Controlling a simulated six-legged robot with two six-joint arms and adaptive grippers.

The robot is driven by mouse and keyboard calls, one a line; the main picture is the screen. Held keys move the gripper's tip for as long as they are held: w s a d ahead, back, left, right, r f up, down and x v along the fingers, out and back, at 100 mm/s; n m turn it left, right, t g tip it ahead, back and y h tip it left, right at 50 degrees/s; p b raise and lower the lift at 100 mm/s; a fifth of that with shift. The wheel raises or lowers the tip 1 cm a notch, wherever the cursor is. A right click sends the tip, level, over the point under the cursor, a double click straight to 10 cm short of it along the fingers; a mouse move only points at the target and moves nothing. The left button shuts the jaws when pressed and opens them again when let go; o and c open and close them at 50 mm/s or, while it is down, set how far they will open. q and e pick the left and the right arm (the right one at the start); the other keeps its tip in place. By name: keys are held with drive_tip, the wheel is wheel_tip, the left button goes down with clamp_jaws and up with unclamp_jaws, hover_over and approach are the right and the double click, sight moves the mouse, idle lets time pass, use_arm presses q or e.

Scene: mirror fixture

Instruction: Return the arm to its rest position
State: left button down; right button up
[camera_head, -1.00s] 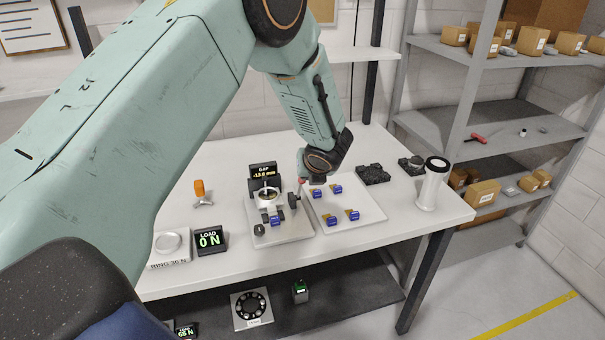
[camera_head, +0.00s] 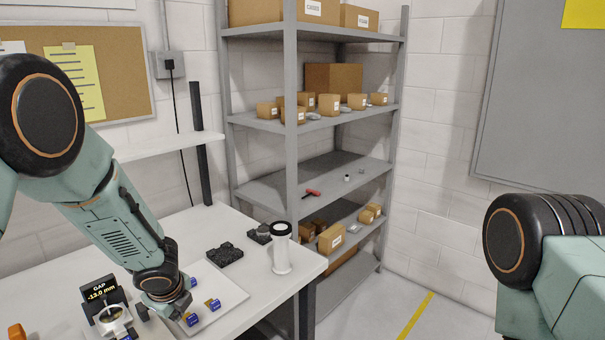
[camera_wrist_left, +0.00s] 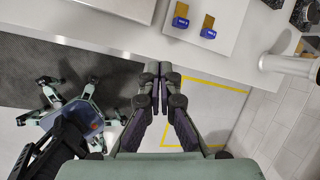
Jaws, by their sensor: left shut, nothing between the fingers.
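My left arm (camera_head: 112,232) comes in from the left in the head view, its forearm slanting down to the wrist over the white table (camera_head: 250,245).
A white tray (camera_head: 226,296) with blue blocks lies near the left wrist. The gap display (camera_head: 100,292), dark blocks (camera_head: 225,255) and a white cylinder (camera_head: 281,250) stand on the table. Grey shelving (camera_head: 292,160) stands behind. Yellow tape (camera_wrist_left: 215,83) marks the floor.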

use_arm(q)
drive_tip(key=s+d+f+n+g+h+b, duration=0.1)
drive_tip(key=s+d+f+n+h+b, duration=0.1)
drive_tip(key=s+d+f+n+b, duration=0.45)
drive_tip(key=s+d+f+n+h+b, duration=0.2)
drive_tip(key=s+d+f+n+h, duration=0.1)
drive_tip(key=s+f+n, duration=0.55)
drive_tip(key=s+a+f+n+g+y+b, duration=0.1)
drive_tip(key=s+f+n+b, duration=0.3)
drive_tip(key=s+f+b, duration=0.4)
drive_tip(key=s+a+f+n+g+y+b, duration=0.1)
drive_tip(key=s+f+b, duration=0.7)
drive_tip(key=s+f, duration=0.8)
drive_tip(key=a+n+g, duration=0.1)
drive_tip(key=n, duration=0.1)
drive_tip(key=shift+s+a+f+n+g+y+b, duration=0.2)
drive_tip(key=shift+a+f+n+g+y+b, duration=0.1)
drive_tip(key=shift+n+y, duration=0.1)
